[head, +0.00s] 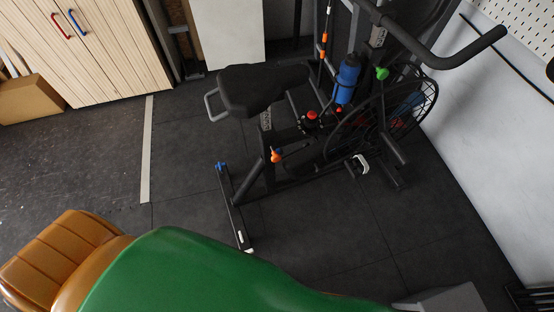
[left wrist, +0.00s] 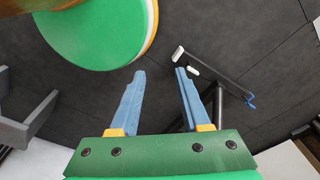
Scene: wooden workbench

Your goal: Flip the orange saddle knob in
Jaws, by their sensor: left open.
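The orange saddle knob (head: 275,157) shows in the head view on the lower frame of a black exercise bike, below the black saddle (head: 255,88). My left gripper (left wrist: 160,74) shows in the left wrist view with its two blue fingers apart and nothing between them. The bike's rear foot bar (left wrist: 215,74) lies beyond the fingers, to the right. The knob cannot be made out in the left wrist view. My left gripper's fingers do not show in the head view, and my right gripper is in neither view.
The bike also carries a blue bottle (head: 347,79), a green knob (head: 382,73) and red knobs (head: 312,115). A wooden cabinet (head: 95,45) and a cardboard box (head: 32,98) stand at the back left. Dark floor (head: 185,190) is clear left of the bike.

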